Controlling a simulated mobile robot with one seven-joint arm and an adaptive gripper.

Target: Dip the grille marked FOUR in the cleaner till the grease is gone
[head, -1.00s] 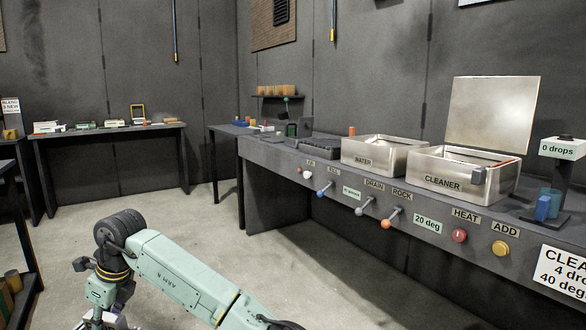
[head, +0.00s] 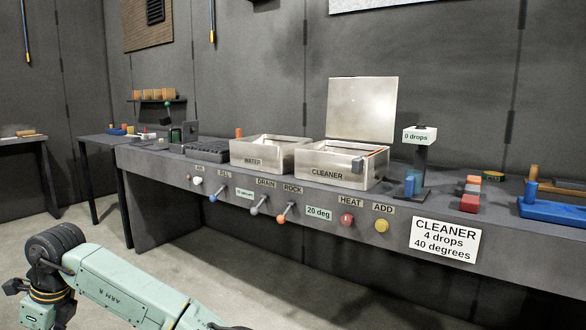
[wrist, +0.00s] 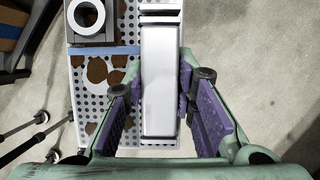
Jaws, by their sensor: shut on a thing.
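In the wrist view my gripper (wrist: 160,85) is shut on a pale bar-shaped handle. The handle belongs to a perforated metal grille (wrist: 76,82) with brown grease patches (wrist: 97,70). No FOUR mark is readable on it. The steel tank labelled CLEANER (head: 328,174) stands on the long bench in the head view, its lid (head: 362,108) raised. My gripper and the grille are outside the head view. A display by the tank reads 0 drops (head: 417,136), and a bench label reads 20 deg (head: 318,213).
The WATER tank (head: 250,161) stands left of the cleaner. Levers, a red HEAT button (head: 347,219) and a yellow ADD button (head: 382,226) line the bench front. A sign (head: 445,240) reads CLEANER, 4 drops, 40 degrees. Open floor (head: 270,285) lies before the bench.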

